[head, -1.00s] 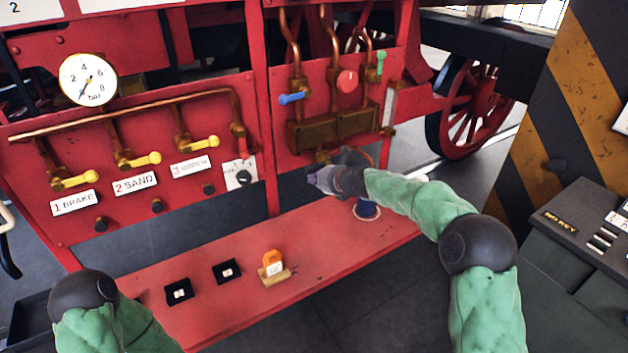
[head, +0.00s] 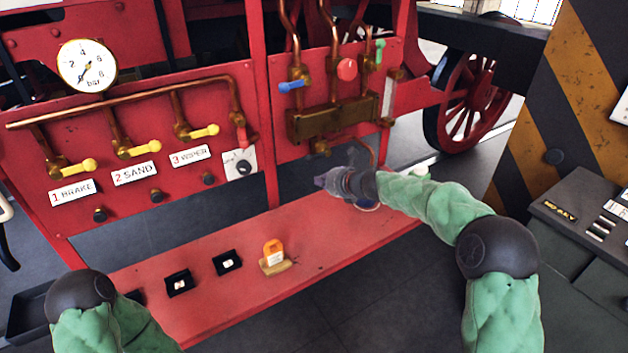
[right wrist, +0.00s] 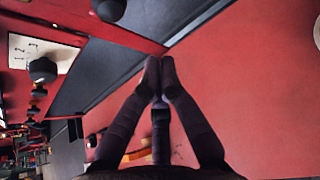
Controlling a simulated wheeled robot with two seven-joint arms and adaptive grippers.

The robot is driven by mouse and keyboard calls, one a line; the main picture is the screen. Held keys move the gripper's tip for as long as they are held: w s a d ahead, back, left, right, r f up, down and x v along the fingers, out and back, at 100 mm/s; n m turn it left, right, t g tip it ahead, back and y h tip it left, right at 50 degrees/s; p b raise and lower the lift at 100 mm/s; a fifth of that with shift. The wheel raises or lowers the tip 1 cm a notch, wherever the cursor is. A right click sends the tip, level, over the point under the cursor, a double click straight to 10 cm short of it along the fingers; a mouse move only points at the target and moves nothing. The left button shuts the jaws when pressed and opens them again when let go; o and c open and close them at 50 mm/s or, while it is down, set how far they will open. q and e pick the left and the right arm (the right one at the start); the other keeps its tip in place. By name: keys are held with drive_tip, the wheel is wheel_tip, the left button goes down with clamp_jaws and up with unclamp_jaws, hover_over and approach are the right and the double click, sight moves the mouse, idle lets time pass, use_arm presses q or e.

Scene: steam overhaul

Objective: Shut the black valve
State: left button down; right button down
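No valve with a plainly black lever shows. Black round knobs sit on the red panel below the yellow levers: left knob (head: 100,215), middle knob (head: 157,196), right knob (head: 208,178). A black rotary knob (head: 244,168) sits on a white plate. I cannot tell which is the black valve. My right gripper (head: 321,182) is in front of the red frame, right of these knobs and apart from them, pointing left. In the right wrist view its fingertips (right wrist: 160,68) meet; I see nothing clearly held. My left gripper is out of view; only its arm shows.
Blue lever (head: 291,85), red knob (head: 347,69) and green lever (head: 380,48) sit on the right panel. The red shelf (head: 330,240) carries two small black boxes and an orange-topped item (head: 273,252). A grey cabinet (head: 575,225) stands at right.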

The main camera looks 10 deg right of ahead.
drive_tip(key=p+v, duration=0.1)
drive_tip(key=v, duration=0.5)
drive_tip(key=shift+a, duration=0.2)
drive_tip(key=shift+s, duration=0.15)
